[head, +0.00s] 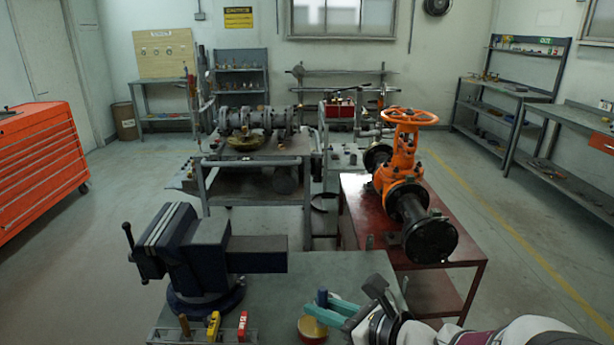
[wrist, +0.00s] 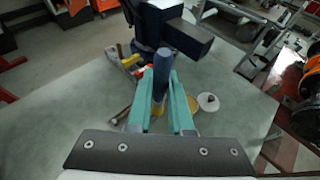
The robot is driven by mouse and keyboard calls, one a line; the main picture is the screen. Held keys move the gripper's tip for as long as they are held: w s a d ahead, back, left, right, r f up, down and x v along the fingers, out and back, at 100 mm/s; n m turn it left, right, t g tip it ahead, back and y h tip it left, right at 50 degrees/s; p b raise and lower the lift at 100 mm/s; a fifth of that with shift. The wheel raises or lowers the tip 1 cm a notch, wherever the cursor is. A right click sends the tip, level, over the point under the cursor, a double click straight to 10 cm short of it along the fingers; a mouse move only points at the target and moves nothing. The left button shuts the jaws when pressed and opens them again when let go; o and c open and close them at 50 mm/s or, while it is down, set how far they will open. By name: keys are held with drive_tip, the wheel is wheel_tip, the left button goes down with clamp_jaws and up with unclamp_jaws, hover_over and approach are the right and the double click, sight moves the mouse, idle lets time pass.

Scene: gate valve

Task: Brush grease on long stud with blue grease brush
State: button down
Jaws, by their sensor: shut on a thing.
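My gripper (head: 325,309) has teal fingers and is shut on the blue handle of the grease brush (head: 322,297), low over the front bench. In the wrist view the blue brush handle (wrist: 162,68) stands up between the fingertips (wrist: 161,88). The brush's bristle end is hidden. A yellow and red pot (head: 311,328) sits on the bench just below the gripper. I cannot tell whether the brush is inside the pot or above it. I cannot pick out the long stud with certainty in either view.
A dark blue vise (head: 195,250) stands on the bench (head: 290,275) to the left. A rack with brown, yellow and red handles (head: 213,325) is at the front left. A white round thing (wrist: 208,101) is beside the pot. An orange-wheeled gate valve (head: 403,160) lies on a red table (head: 355,205) behind right.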

drive_tip(key=shift+s+a+f+n+g+y, duration=0.45)
drive_tip(key=shift+s+a+f+n+g, duration=0.45)
drive_tip(key=shift+f, duration=2.3)
drive_tip(key=shift+s+a+f+n+g+y, duration=0.6)
drive_tip(key=shift+a+f, duration=0.55)
drive_tip(key=shift+f, duration=2)
drive_tip(key=shift+s+a+f+n+g+y, duration=0.35)
drive_tip(key=shift+s+a+f+n+g, duration=0.45)
drive_tip(key=shift+f, duration=2.4)
drive_tip(key=shift+w+a+f+t, duration=0.2)
drive_tip(key=shift+a+t, duration=0.05)
drive_tip(key=shift+t, duration=0.05)
drive_tip(key=shift+w+a+r, duration=0.1)
drive_tip(key=shift+w+r, duration=0.1)
drive_tip(key=shift+w, duration=0.7)
drive_tip(key=shift+w+d+r, duration=0.1)
drive_tip(key=shift+w+r, duration=0.05)
drive_tip(key=shift+w, duration=0.75)
drive_tip(key=shift+w+a+r, duration=0.1)
drive_tip(key=shift+w+r, duration=0.1)
drive_tip(key=shift+w, duration=2.5)
drive_tip(key=shift+s+r, duration=0.15)
drive_tip(key=shift+s, duration=4.65)
drive_tip(key=shift+w, duration=0.1)
wheel_tip(320, 180, up, 6)
drive_tip(key=shift+r, duration=0.15)
